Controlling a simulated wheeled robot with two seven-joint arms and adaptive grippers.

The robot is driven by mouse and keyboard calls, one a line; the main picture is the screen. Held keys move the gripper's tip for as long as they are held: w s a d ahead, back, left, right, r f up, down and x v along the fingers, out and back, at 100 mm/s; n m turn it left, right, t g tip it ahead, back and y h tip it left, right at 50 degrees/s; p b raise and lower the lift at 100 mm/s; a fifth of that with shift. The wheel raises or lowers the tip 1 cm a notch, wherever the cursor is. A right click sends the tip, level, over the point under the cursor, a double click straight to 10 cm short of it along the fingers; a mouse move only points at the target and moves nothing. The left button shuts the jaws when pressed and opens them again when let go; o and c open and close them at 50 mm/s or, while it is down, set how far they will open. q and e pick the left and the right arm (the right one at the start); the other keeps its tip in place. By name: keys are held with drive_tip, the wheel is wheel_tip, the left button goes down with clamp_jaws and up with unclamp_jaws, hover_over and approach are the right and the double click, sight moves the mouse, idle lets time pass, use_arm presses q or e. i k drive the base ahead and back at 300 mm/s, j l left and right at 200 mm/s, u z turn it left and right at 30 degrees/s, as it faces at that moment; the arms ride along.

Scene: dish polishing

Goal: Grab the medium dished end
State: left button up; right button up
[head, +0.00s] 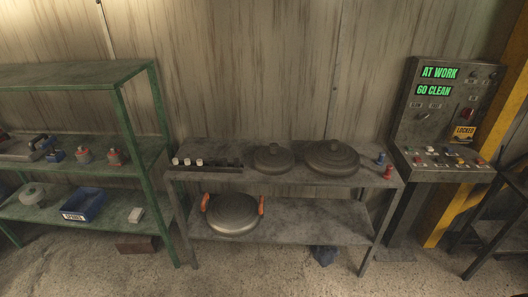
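Three round grey dished ends are in the head view. The smallest-looking one (273,158) lies on the table top, left of a wider one (332,158). Both have a small raised middle. A third, smooth one (233,214) rests on the lower shelf between two orange-red pieces at its left and right sides. The wider one on the top looks middle-sized, but I cannot be sure of the sizes across the two levels. Neither of my grippers is in view.
The grey table (300,182) carries small white-capped items at its left and red and blue pieces (388,172) at its right. A green rack (128,130) with a blue bin (84,205) stands left. A control console (442,120) stands right.

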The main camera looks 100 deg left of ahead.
sight(334, 160)
drive_tip(key=u, duration=2.9)
drive_tip(key=i+l+u, duration=0.1)
drive_tip(key=u, duration=0.65)
drive_tip(key=i, duration=0.05)
